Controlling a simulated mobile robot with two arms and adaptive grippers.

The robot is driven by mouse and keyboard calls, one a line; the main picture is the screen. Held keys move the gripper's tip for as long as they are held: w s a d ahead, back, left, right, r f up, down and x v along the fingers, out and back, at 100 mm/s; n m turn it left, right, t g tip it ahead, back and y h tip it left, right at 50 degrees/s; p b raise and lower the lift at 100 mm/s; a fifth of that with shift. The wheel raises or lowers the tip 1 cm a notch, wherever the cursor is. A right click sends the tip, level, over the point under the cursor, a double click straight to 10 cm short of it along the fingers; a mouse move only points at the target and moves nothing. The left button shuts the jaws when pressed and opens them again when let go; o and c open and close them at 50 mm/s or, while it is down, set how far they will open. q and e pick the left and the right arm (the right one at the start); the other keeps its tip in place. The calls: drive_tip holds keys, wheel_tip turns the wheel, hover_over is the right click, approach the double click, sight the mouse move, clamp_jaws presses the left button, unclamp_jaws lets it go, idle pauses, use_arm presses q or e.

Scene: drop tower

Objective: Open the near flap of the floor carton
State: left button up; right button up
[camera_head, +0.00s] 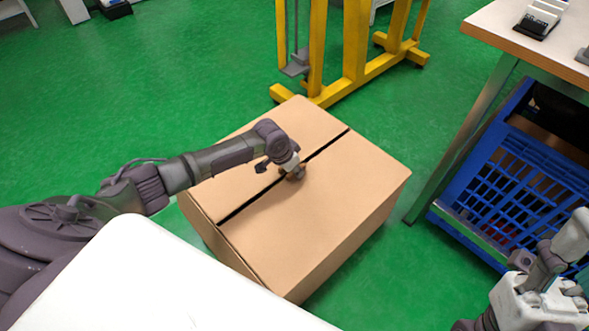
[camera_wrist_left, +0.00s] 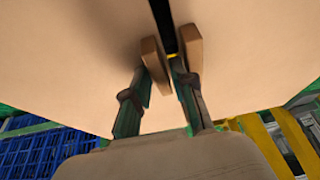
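The floor carton (camera_head: 340,200) is a brown box on the green floor, with both top flaps lying flat. A dark gap runs between the flaps; the near flap (camera_head: 300,215) is on the lower right of it. My left gripper (camera_head: 293,173) is down at the middle of the gap. My right gripper (camera_head: 540,300) is at the lower right, fingers unclear.
A yellow frame (camera_head: 355,50) stands close behind the carton. A table (camera_head: 500,30) stands at the right with a blue crate (camera_head: 505,170) beneath it. A white surface covers the bottom left of the head view. Green floor is free left of the carton.

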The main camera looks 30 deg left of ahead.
use_arm(q)
clamp_jaws()
idle(0.3)
